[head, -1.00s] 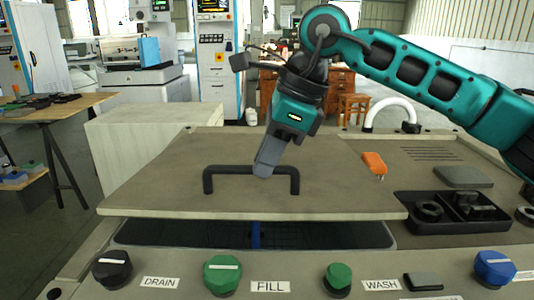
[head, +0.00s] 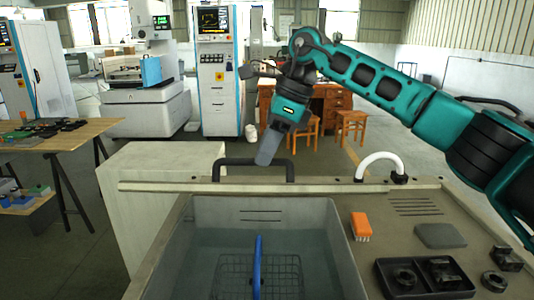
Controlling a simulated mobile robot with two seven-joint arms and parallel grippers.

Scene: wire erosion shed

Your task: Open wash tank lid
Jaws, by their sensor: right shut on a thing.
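The wash tank lid (head: 330,187) is raised and shows almost edge-on as a thin grey strip behind the tank opening. Its black bar handle (head: 226,162) stands out on the far side of that strip. My right gripper (head: 267,152) is shut on the handle near its middle, with the fingers pointing down. Below it the wash tank (head: 335,250) is open to view, with water and a wire basket (head: 285,270) with a blue handle (head: 257,262) inside. My left gripper is not in view.
On the deck to the right are an orange brush (head: 360,225), a grey block (head: 440,236), a black tray (head: 465,291) with parts and a white curved pipe (head: 381,157). A pale cabinet (head: 150,205) stands left. A workbench (head: 75,140) is further left.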

